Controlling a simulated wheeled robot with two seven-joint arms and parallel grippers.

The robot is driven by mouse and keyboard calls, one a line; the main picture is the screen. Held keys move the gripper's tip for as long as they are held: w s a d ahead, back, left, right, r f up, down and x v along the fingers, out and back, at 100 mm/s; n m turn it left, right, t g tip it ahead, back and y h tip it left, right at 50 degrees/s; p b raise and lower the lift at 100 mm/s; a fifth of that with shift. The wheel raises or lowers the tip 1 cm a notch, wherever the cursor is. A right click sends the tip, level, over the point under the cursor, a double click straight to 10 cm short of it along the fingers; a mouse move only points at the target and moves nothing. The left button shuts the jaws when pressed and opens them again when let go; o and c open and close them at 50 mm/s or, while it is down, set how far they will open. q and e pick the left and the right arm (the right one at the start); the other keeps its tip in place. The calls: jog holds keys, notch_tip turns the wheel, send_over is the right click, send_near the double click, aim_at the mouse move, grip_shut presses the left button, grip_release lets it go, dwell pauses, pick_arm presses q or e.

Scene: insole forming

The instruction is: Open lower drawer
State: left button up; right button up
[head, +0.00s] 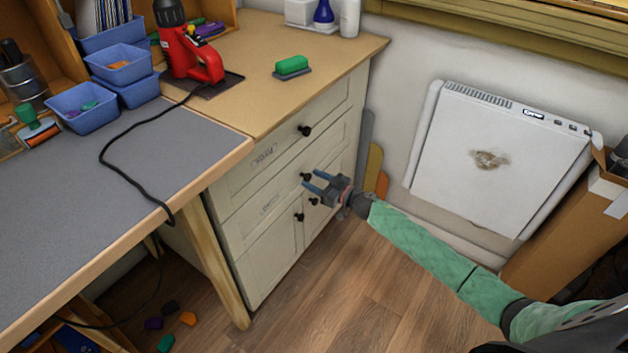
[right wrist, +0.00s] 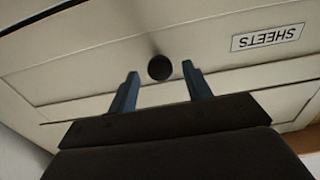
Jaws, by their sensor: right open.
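The cream cabinet has an upper drawer (head: 285,135) and a lower drawer (head: 240,222), both closed. The lower drawer's dark round knob (head: 306,177) also shows in the right wrist view (right wrist: 159,68). My right gripper (head: 312,179) is open in front of the lower drawer. In the right wrist view its blue fingers (right wrist: 160,71) stand on either side of the knob, with gaps on both sides. I cannot tell whether the fingertips reach past the knob's front. The lower drawer's label (right wrist: 268,37) reads SHEETS, upside down in that view. My left gripper is out of view.
The upper drawer's knob (head: 305,131) is above, and two door knobs (head: 300,217) sit just below. A white wall panel (head: 500,160) and a cardboard box (head: 560,235) stand to the right. The wood floor (head: 350,290) before the cabinet is clear.

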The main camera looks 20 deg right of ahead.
jog(key=shift+w+a, duration=0.15)
jog(key=shift+w, duration=0.05)
grip_shut()
jog(key=shift+s, duration=0.1)
